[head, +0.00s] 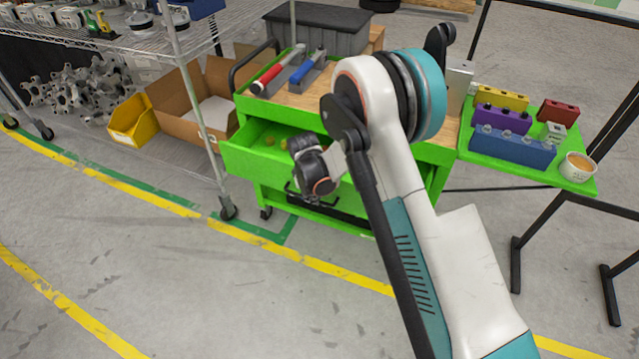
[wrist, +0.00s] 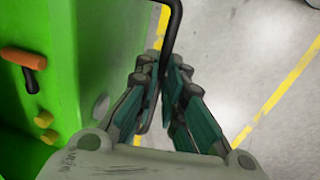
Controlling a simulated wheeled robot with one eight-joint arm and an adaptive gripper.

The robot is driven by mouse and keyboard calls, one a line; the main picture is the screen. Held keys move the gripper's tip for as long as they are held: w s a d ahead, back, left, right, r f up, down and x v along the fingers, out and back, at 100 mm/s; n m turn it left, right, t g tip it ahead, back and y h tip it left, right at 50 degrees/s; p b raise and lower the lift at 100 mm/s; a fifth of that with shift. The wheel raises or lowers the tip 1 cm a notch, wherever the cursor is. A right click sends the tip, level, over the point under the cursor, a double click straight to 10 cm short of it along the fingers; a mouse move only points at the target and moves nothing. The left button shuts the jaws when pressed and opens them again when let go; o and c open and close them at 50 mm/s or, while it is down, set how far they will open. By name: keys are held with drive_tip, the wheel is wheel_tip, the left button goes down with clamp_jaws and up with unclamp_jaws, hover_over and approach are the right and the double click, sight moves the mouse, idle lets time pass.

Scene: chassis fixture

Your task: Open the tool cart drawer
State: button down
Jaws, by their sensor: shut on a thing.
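The green tool cart (head: 425,152) stands in the middle of the head view. Its upper drawer (head: 245,163) is pulled out, with its inside and some small yellowish items showing. In the wrist view, the green drawer (wrist: 95,50) fills the left side. A black bar handle (wrist: 174,30) runs down between my fingers. My gripper (wrist: 165,75) is shut on this handle, just outside the drawer front. In the head view my wrist hangs in front of the drawer, and my fingertips are hard to make out.
A red-handled tool (head: 268,78) and a blue-handled tool (head: 303,72) lie on the cart top. A green side shelf (head: 575,181) holds coloured blocks and a bowl (head: 577,166). A wire rack (head: 130,50) and cardboard box (head: 190,105) stand left. Floor in front is clear.

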drive_tip(key=s+a, duration=0.2)
drive_tip(key=s, duration=0.4)
drive_tip(key=shift+s+a, duration=0.25)
drive_tip(key=shift+s, duration=0.15)
drive_tip(key=c, duration=1.7)
unclamp_jaws()
drive_tip(key=r, duration=0.4)
drive_tip(key=s+r, duration=0.1)
drive_tip(key=r, duration=0.3)
drive_tip(key=s+r, duration=0.1)
drive_tip(key=r, duration=0.2)
drive_tip(key=shift+a+r, duration=0.4)
